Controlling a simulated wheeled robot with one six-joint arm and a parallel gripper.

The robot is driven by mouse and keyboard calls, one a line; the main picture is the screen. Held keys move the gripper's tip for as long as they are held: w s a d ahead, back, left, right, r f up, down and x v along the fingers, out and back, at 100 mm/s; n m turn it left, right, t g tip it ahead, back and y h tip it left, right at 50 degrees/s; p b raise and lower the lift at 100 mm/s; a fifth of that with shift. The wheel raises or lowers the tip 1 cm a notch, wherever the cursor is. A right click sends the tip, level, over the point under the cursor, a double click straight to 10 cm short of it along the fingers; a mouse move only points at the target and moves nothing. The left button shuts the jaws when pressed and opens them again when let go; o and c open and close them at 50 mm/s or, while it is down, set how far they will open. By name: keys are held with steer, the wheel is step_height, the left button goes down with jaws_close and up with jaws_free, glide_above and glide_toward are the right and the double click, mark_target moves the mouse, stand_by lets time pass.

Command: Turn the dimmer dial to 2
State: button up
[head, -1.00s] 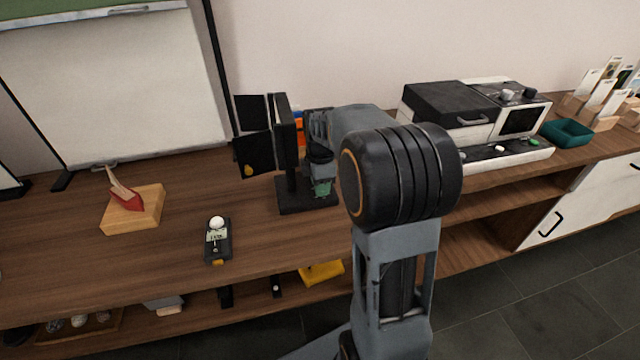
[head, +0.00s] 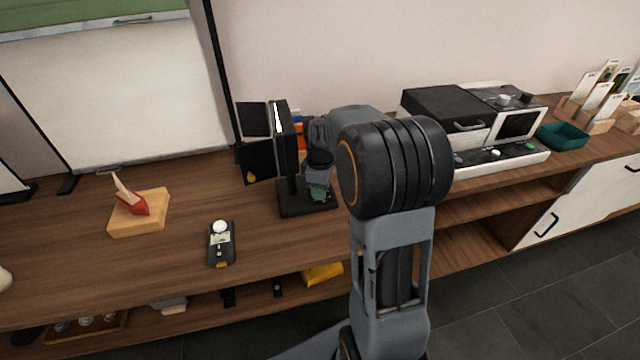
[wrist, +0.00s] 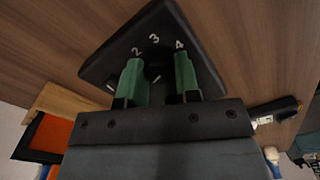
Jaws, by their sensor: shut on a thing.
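The black lamp (head: 285,140) with barn-door flaps stands on a black base (head: 293,207) on the wooden table. In the wrist view the base (wrist: 112,68) carries white numerals; 2, 3 and 4 show. The dark dimmer dial (wrist: 158,72) sits between my green fingertips, with a small pale mark on it. My gripper (wrist: 158,82) is shut on the dial; it also shows over the base in the head view (head: 319,192). The fingers hide part of the scale, and I cannot tell which numeral the mark points to. A bright strip shows at the lamp's front.
A light meter (head: 221,245) and a wooden block with a red clip (head: 138,212) are on the table to the left. An orange-and-blue item stands behind the lamp. A black-and-white machine (head: 470,125) and a teal tray (head: 563,137) are to the right.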

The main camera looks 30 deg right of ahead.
steer(key=m+p, duration=0.2)
steer(key=m, duration=0.2)
steer(key=shift+r+m, duration=0.15)
steer(key=shift+m, duration=0.15)
steer(key=m+p, duration=0.1)
steer(key=m, duration=0.2)
steer(key=shift+m, duration=0.3)
steer(key=m+p, duration=0.1)
steer(key=m, duration=0.3)
steer(key=shift+m+p, duration=0.6)
steer(key=shift+m, duration=1.4)
steer(key=o, duration=0.9)
step_height(320, 180, up, 14)
steer(key=shift+f+p, duration=0.2)
steer(key=shift+p, duration=0.8)
